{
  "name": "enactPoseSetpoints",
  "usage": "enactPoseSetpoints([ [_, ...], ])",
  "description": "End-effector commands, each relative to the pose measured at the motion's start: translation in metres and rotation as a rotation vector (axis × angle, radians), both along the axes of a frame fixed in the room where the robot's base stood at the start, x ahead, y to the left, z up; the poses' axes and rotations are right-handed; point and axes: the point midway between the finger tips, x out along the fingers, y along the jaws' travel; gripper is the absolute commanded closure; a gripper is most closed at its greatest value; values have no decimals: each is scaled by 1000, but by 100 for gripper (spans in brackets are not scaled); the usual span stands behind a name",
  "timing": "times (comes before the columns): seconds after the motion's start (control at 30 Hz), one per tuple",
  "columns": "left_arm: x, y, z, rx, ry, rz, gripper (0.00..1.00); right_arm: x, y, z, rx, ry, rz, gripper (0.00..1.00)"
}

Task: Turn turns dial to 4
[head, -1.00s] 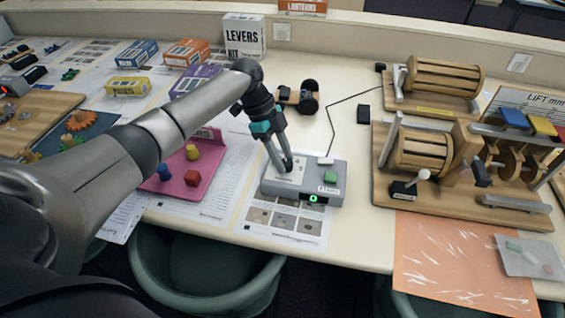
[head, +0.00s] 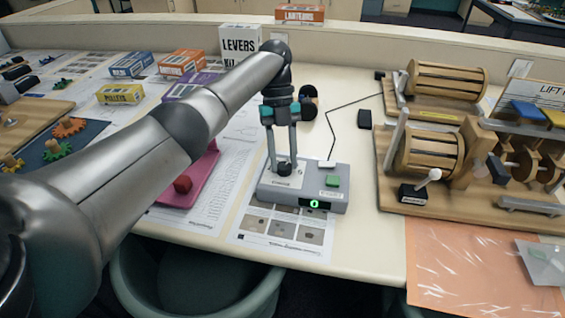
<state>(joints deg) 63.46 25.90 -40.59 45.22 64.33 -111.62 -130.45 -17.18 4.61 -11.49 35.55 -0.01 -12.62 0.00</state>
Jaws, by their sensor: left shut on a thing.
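The grey control box (head: 326,205) sits on the table in the middle of the view. Its small display (head: 314,204) shows a green 0. A green button (head: 332,181) is on its top right. The black turns dial (head: 284,168) is on the left of its top face, over a pale label plate. My left gripper (head: 283,160) points straight down with its fingers at the dial, shut on it. The fingers partly hide the dial, and I cannot read any pointer on it. My right gripper is not in view.
A wooden winch board (head: 470,208) with drums and levers stands to the right, joined to the box by a black cable. A pink tray (head: 180,194) lies left, partly behind my arm. An orange sheet (head: 480,265) lies at the front right.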

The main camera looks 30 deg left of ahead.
Motion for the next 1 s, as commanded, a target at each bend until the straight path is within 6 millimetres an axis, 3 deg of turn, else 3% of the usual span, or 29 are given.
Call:
enactPoseSetpoints([
  [0.3,1,-1,-1,0,0,-138,100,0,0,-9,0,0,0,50],
  [0.87,1,-1,-1,2,0,-168,100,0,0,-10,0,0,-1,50],
  [0.9,1,-1,-1,2,0,-168,58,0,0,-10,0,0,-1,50],
  [1.0,1,-1,-1,2,0,-168,46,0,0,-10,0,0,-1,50],
])
